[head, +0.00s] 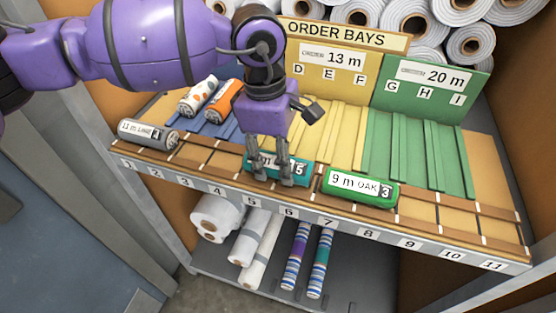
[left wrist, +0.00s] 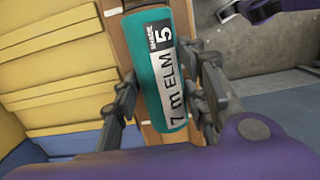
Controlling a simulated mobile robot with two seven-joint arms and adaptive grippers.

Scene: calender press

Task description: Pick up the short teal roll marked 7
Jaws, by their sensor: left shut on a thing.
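The short teal roll (head: 303,174) lies across the front rail behind slots 5 and 6 in the head view. In the left wrist view the teal roll (left wrist: 148,88) shows a label reading 7 m ELM with shade 5. My left gripper (head: 271,178) points down over it from behind, with its fingers shut on the roll's sides. The wrist view shows the fingers on either side of the roll. I cannot tell whether the roll is clear of the rail.
A green roll (head: 360,187) marked 9 m OAK lies close to the right on the rail. A grey roll (head: 148,133) lies at the left end. An orange roll (head: 221,100) and a white patterned roll (head: 197,96) lie in the blue bay. The yellow and green bays look empty.

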